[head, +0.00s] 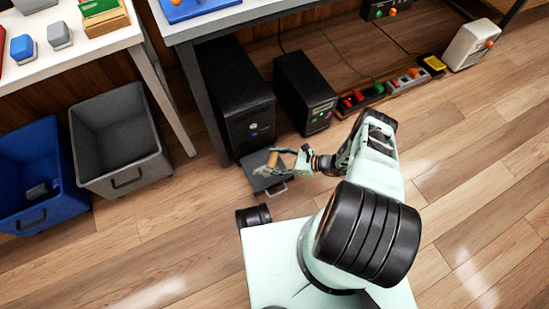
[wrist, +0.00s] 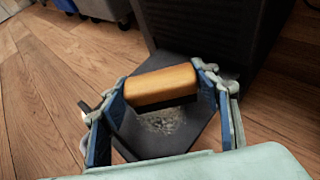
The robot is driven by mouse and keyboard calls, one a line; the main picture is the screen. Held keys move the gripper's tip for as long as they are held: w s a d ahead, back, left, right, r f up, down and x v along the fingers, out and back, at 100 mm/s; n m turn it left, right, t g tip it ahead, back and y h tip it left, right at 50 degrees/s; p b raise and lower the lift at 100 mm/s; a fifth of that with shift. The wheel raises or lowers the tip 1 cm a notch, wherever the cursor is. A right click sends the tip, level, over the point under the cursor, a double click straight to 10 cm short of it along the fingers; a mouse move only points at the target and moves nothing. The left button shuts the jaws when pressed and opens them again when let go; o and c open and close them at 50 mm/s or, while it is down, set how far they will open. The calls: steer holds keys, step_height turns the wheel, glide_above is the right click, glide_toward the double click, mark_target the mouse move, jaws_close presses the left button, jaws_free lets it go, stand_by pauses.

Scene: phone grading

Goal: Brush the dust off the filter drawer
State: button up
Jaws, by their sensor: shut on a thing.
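A dark filter drawer (head: 259,183) sticks out at floor level from the front of a black computer tower (head: 236,95). In the wrist view the drawer (wrist: 160,146) has a patch of pale grey dust (wrist: 163,122) on it. My gripper (head: 273,165) is shut on a brush (wrist: 160,84) with a wooden handle and dark bristles. The blue-padded fingers clasp the handle's two ends. The brush is over the drawer, just behind the dust in the wrist view. I cannot tell whether the bristles touch it.
A second black box (head: 305,90) stands right of the tower, near a power strip (head: 385,90) and cables. A grey bin (head: 120,140) and a blue bin (head: 30,175) stand left. A table leg (head: 202,100) is close beside the tower. Floor in front is clear.

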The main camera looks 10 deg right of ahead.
steer(key=s+a, duration=0.1)
steer(key=a, duration=0.1)
steer(key=s+a, duration=0.1)
steer(key=a, duration=0.2)
steer(key=s+a, duration=0.1)
steer(key=a, duration=0.2)
steer(key=shift+s+a+r+p, duration=0.2)
steer(key=shift+r+p, duration=0.15)
steer(key=shift+r, duration=0.05)
steer(key=shift+f+b, duration=1.05)
steer(key=shift+b, duration=0.05)
steer(key=shift+d, duration=0.15)
steer(key=shift+w+d+f, duration=0.1)
steer(key=shift+w+d, duration=0.25)
steer(key=shift+d, duration=0.8)
steer(key=shift+w+d+f, duration=0.1)
steer(key=shift+w+d, duration=0.2)
steer(key=shift+d, duration=0.9)
steer(key=shift+w+d, duration=0.35)
steer(key=shift+d, duration=0.8)
steer(key=shift+f, duration=0.1)
